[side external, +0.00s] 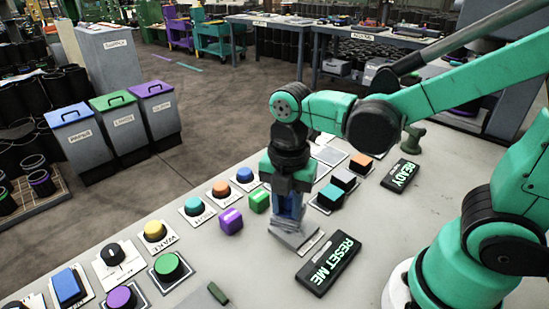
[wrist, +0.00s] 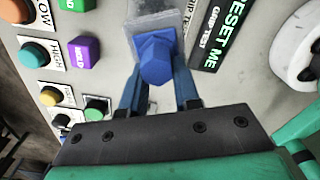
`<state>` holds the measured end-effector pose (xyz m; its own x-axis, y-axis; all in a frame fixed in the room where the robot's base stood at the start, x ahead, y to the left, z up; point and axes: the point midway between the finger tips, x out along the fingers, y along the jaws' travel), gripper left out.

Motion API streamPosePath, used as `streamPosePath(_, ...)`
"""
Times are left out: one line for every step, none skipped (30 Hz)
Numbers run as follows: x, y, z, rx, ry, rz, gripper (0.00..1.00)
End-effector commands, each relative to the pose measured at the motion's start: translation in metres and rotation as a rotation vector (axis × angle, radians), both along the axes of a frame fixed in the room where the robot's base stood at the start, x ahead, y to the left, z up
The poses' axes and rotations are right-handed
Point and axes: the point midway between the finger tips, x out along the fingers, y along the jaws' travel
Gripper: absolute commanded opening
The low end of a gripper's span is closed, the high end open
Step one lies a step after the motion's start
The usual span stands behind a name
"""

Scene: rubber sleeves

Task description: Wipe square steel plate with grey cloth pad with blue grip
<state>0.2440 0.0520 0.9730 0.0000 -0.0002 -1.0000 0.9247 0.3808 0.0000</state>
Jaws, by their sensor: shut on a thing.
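My gripper (side external: 289,212) is shut on the blue grip of the grey cloth pad (side external: 292,238), low over the pale worktop. In the wrist view the blue grip (wrist: 156,58) sits between my two fingers, with the grey pad (wrist: 150,14) beyond it. The pad looks flat and level; I cannot tell whether it touches the surface below. A pale grey square plate (side external: 329,155) lies behind my gripper, partly hidden by the arm; it looks like the square steel plate, but I cannot be sure. The wrist view does not clearly show it.
A black RESET ME block (side external: 328,262) lies close to the pad's right. A purple cube (side external: 230,221) and a green cube (side external: 259,200) are at its left. Several coloured buttons line the worktop's far edge. A black READY block (side external: 400,175) lies further right.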

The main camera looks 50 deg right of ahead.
Motion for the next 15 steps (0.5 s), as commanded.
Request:
streamPosePath(0.001, 0.000, -0.005, 0.000, 0.000, 0.001, 0.00)
streamPosePath(0.001, 0.000, -0.008, 0.000, 0.000, 0.001, 0.00)
streamPosePath(0.001, 0.000, -0.011, 0.000, 0.000, 0.001, 0.00)
streamPosePath(0.001, 0.000, -0.014, 0.000, 0.000, 0.001, 0.00)
streamPosePath(0.001, 0.000, -0.017, 0.000, 0.000, 0.001, 0.00)
streamPosePath(0.001, 0.000, -0.020, 0.000, 0.000, 0.002, 0.00)
streamPosePath(0.000, 0.000, -0.023, 0.000, 0.000, 0.002, 0.00)
streamPosePath(0.000, 0.000, -0.025, 0.000, 0.000, 0.002, 0.00)
streamPosePath(0.001, 0.000, -0.029, 0.000, 0.000, 0.002, 0.00)
streamPosePath(0.001, 0.000, -0.032, 0.000, 0.000, 0.002, 0.00)
streamPosePath(0.001, 0.000, -0.035, 0.000, 0.000, 0.002, 0.00)
streamPosePath(0.001, 0.000, -0.038, 0.000, 0.000, 0.002, 0.00)
streamPosePath(0.001, 0.000, -0.041, 0.000, 0.000, 0.002, 0.00)
streamPosePath(0.001, 0.000, -0.044, 0.000, 0.000, 0.002, 0.00)
streamPosePath(0.001, 0.000, -0.051, 0.000, 0.000, 0.002, 0.00)
